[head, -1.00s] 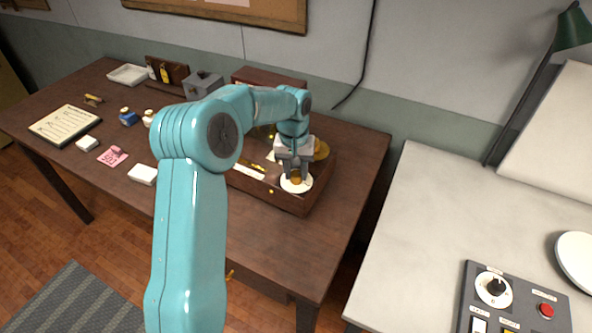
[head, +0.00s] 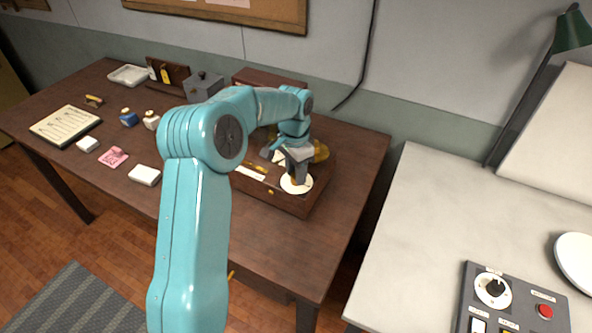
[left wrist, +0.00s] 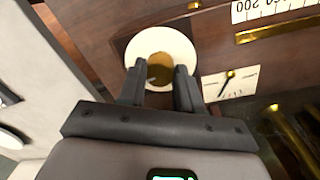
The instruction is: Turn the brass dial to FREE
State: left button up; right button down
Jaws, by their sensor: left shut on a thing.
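The brass dial (left wrist: 160,66) sits in the middle of a round white plate (left wrist: 139,46) on the dark wooden box (head: 310,203). In the head view the white plate (head: 291,188) shows at the box's front right corner, with the dial mostly hidden. My left gripper (left wrist: 161,75) is shut on the brass dial, one dark finger on each side of it. In the head view my left gripper (head: 297,178) points down at the plate. I cannot read any FREE marking on the plate. My right gripper is in neither view.
A white card with a small pointer (left wrist: 230,82) lies beside the plate, near a brass slot and scale. On the wooden table (head: 100,180) stand a grey box (head: 203,85), a pink note (head: 113,157) and small bottles. A grey bench (head: 420,220) with a control panel is right.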

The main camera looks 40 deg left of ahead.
pick_arm(q)
jog(key=shift+w+r+m, duration=0.1)
jog(key=shift+w+m, duration=0.05)
jog(key=shift+m, duration=0.45)
jog(key=o, duration=1)
jog(key=shift+o, duration=0.2)
notch_tip(320, 180, up, 16)
jog(key=shift+a, duration=0.3)
jog(key=shift+r, duration=0.1)
